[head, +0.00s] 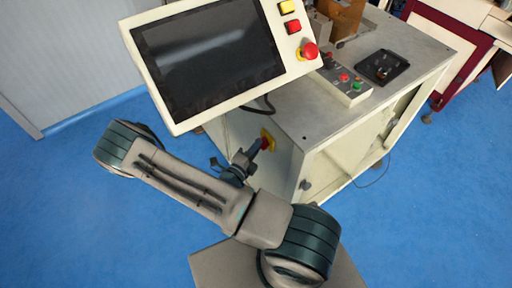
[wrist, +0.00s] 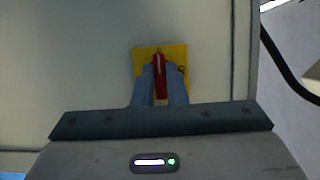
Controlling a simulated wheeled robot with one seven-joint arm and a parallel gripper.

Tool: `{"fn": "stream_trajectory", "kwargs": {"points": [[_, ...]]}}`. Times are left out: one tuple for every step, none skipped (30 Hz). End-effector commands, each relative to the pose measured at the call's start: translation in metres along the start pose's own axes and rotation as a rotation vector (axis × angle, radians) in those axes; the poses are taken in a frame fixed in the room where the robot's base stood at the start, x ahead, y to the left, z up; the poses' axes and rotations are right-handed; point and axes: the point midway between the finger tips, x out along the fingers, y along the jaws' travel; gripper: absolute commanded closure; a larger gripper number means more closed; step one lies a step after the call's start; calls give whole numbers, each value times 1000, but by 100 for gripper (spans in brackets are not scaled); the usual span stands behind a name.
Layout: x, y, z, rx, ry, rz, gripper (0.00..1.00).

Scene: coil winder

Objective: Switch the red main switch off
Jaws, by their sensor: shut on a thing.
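The red main switch (wrist: 158,65) sits on a yellow plate (wrist: 178,54) on the cream side wall of the machine cabinet. In the wrist view its red handle looks upright, in line with the fingers. My gripper (wrist: 159,75) is shut on the handle, one finger on each side, and the lower part of the handle lies between them. In the head view the switch's yellow plate (head: 268,136) shows on the cabinet side below the screen, with my gripper (head: 262,146) against it. The fingertips are small there and partly merge with the switch.
A large tilted screen (head: 208,58) with a red emergency button (head: 309,50) stands above my arm. A control box (head: 345,84) and a black device (head: 383,67) sit on the cabinet top (head: 330,110). The blue floor (head: 60,200) is clear at left.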

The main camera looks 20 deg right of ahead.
Motion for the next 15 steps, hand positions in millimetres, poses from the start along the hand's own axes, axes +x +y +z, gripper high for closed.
{"fn": "stream_trajectory", "kwargs": {"points": [[0, 1, -1, -1, 2, 3, 100], [0, 1, -1, -1, 2, 3, 86], [0, 1, -1, -1, 2, 4, 74], [0, 1, -1, -1, 2, 3, 66], [0, 1, -1, -1, 2, 3, 66], [0, 1, -1, 0, 1, 2, 66], [0, 1, 0, 0, 1, 2, 66], [0, 1, 0, 0, 1, 2, 66], [0, 1, 0, 0, 1, 2, 66], [0, 1, 0, 0, 1, 1, 66], [0, 0, 0, 0, 1, 1, 66], [0, 0, 0, 0, 1, 1, 66], [-1, 1, 0, 0, 0, 1, 66], [-2, 1, 0, 0, 0, 1, 66], [-5, 1, 0, 1, -1, 2, 66]]}}
